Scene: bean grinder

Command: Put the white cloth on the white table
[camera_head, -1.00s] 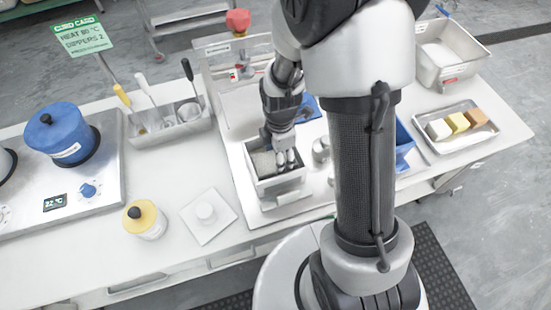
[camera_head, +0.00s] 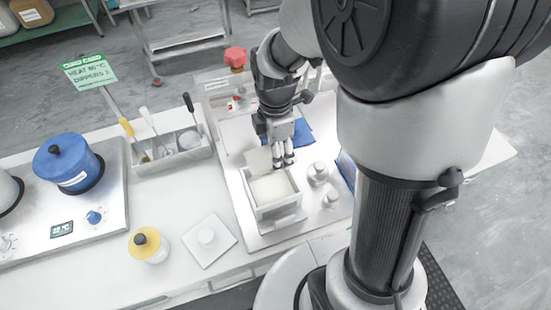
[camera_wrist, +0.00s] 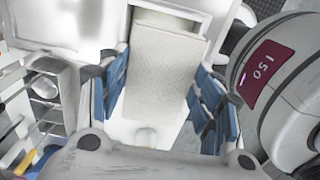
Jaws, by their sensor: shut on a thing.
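The white cloth (camera_wrist: 165,70) is a pale, finely textured rectangle lying between the blue finger pads in the wrist view. In the head view it shows as a pale flap (camera_head: 257,159) beside the fingers. My gripper (camera_head: 284,160) is shut on it and points down at the back edge of a white open box (camera_head: 274,213). I cannot tell whether the cloth still touches the box. The white table (camera_head: 175,205) is the long bench top running across the head view, with bare surface left of the box.
A white square plate (camera_head: 222,252) with a small knob-like piece and a yellow-lidded jar (camera_head: 148,246) stand left of the box. White round pieces (camera_head: 318,173) stand to its right. A utensil holder (camera_head: 178,146) and blue pot (camera_head: 68,165) are farther left. A blue item (camera_head: 301,133) lies behind my gripper.

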